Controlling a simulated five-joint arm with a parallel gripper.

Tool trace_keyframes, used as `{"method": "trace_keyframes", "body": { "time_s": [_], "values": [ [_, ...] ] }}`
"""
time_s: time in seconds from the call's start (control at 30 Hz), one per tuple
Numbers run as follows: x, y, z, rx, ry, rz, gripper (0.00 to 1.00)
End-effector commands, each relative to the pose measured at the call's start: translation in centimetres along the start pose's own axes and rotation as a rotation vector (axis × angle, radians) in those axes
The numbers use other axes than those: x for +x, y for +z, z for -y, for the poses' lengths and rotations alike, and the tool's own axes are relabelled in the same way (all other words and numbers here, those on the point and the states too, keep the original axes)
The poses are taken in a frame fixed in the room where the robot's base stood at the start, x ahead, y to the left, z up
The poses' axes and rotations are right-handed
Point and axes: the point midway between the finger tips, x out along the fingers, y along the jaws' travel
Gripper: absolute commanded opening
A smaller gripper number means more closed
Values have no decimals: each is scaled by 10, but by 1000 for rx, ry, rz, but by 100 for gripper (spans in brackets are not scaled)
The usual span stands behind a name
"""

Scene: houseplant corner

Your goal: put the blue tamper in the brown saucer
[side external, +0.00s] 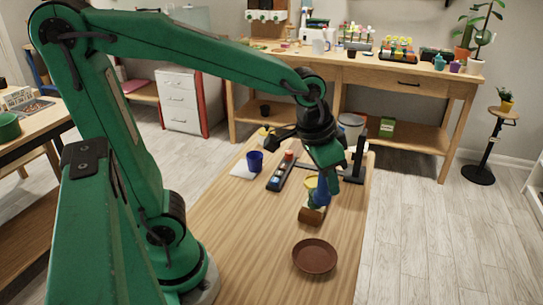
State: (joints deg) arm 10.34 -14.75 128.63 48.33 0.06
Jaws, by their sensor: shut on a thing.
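The brown saucer (314,257) lies empty on the front part of the wooden table. My gripper (322,178) points down above the table, behind the saucer in the picture. It is shut on the blue tamper (322,190), whose blue part shows just below the jaws. The fingertips are small and partly hidden against the tamper. Below the tamper is a brown block-like thing (312,215); I cannot tell whether the two touch. The tamper is not over the saucer.
A dark blue cup (255,161) stands on a white sheet at the table's left. A dark tray with small items (281,172) lies beside it. A black stand (358,155) is behind right. A yellow thing (311,182) sits near the gripper. The wooden table (250,235) is clear left of the saucer.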

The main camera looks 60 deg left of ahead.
Motion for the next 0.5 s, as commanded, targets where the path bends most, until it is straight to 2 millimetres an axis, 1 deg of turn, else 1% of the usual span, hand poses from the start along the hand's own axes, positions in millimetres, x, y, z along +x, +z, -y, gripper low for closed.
{"method": "trace_keyframes", "body": {
  "time_s": [0.03,0.17,0.2,0.4,0.5],
  "values": [
    [9,3,0,0,0,6,0],
    [28,10,0,0,0,5,0],
    [37,13,0,0,0,8,0],
    [75,25,0,0,0,6,0],
    [89,29,0,0,0,5,0]
  ]
}}
